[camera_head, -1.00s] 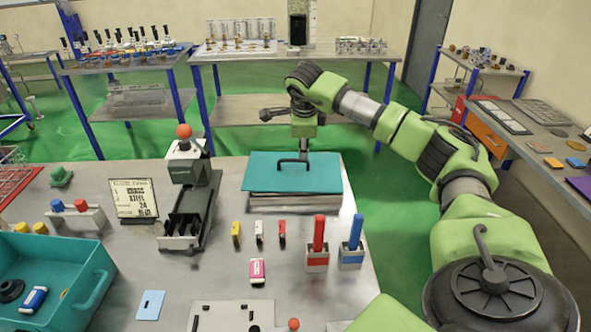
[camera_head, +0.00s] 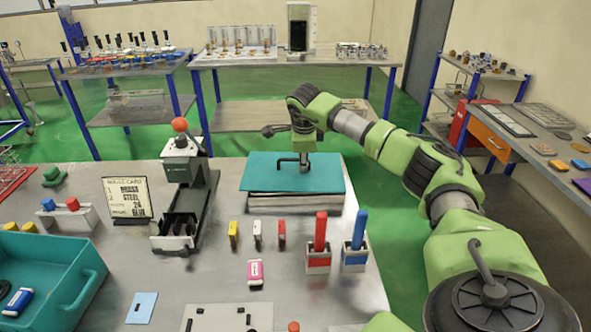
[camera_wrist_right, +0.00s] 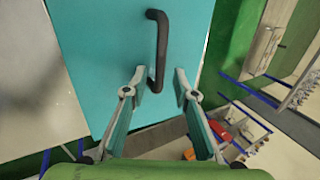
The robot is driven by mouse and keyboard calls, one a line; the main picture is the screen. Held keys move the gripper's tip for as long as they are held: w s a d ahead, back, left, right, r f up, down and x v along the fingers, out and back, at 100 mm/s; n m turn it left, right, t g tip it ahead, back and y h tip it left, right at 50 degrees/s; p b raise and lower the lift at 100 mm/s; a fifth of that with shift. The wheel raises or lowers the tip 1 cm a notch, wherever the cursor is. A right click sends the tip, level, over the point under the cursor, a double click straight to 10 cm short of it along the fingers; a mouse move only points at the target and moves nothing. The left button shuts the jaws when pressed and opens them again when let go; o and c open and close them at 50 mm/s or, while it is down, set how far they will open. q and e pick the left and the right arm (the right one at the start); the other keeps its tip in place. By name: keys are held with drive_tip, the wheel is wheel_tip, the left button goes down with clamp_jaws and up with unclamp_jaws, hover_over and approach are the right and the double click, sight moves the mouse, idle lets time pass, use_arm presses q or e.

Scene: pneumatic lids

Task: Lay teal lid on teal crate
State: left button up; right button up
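The teal lid (camera_head: 258,177), a flat panel with a dark bar handle (camera_wrist_right: 161,45), lies on a low pale stack (camera_head: 295,203) at the far right part of the table. The open teal crate (camera_head: 50,290) stands at the left front; a blue-and-white item (camera_head: 18,301) and a dark round part lie inside. My right gripper (camera_head: 304,164) is low over the lid at its handle. In the right wrist view its fingers (camera_wrist_right: 159,78) are spread, with the handle's near end between them and no visible grip. My left gripper is not in view.
A dark press with a red knob (camera_head: 180,125) and a sign card (camera_head: 127,198) stand between crate and lid. Small coloured blocks (camera_head: 257,233) and red and blue upright handles (camera_head: 321,232) stand in front of the lid. A pink-and-white block (camera_head: 255,272) lies nearer.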

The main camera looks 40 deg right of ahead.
clamp_jaws()
drive_tip(key=shift+r, duration=0.15)
drive_tip(key=shift+r+p, duration=1.2)
drive_tip(key=shift+r, duration=0.2)
